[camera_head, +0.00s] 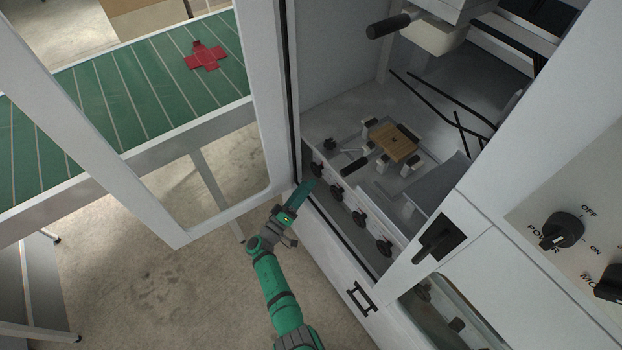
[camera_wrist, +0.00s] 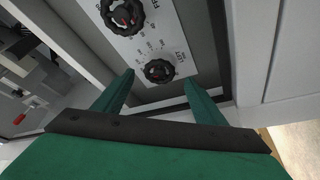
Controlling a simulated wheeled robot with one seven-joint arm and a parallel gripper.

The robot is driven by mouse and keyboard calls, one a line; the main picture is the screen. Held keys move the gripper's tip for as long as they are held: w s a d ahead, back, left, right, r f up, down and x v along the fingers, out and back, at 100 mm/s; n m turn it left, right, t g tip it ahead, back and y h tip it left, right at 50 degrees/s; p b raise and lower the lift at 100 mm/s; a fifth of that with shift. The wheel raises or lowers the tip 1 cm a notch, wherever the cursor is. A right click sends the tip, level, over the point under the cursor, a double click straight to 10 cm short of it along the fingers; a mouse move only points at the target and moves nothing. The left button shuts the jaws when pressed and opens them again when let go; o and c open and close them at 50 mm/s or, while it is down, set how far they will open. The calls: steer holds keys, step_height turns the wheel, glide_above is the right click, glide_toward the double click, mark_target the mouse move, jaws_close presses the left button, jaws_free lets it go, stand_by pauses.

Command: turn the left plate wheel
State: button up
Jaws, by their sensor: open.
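The left plate wheel (camera_wrist: 159,71) is a small black knobbed handwheel on a light panel with a dial scale and a label that reads like LEFT. In the head view it appears to be the wheel at the near left end of the row (camera_head: 317,170). My gripper (camera_head: 305,188) is at the machine's open doorway, close to that wheel. In the wrist view my gripper's two green fingers (camera_wrist: 158,88) are spread apart, and the wheel shows in the gap, ahead of the tips. No contact shows.
A second black wheel (camera_wrist: 122,17) with a red mark sits beyond it. More wheels (camera_head: 359,218) continue along the panel. The open door frame (camera_head: 225,211) stands left of my arm. A wooden block (camera_head: 394,142) sits inside, and a green conveyor (camera_head: 120,95) lies behind the door.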

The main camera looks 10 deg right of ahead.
steer(key=shift+v, duration=2.6)
steer(key=s+f+g+y, duration=0.3)
steer(key=s+f+y, duration=0.3)
steer(key=s+f, duration=0.75)
steer(key=s+a+g+y, duration=0.1)
steer(key=s+a+y, duration=0.25)
steer(key=s, duration=0.55)
steer(key=s+a+y, duration=0.3)
steer(key=s+a, duration=0.2)
steer(key=s, duration=0.5)
steer(key=s+d+r+m+t+y, duration=0.1)
steer(key=s+r+t, duration=0.2)
steer(key=r, duration=1.3)
steer(key=s+r+m+t+y, duration=0.1)
steer(key=s+r, duration=0.5)
steer(key=r, duration=1)
steer(key=shift+s+d+t+y, duration=0.25)
steer(key=shift+d+t+y, duration=0.15)
steer(key=shift+t, duration=0.6)
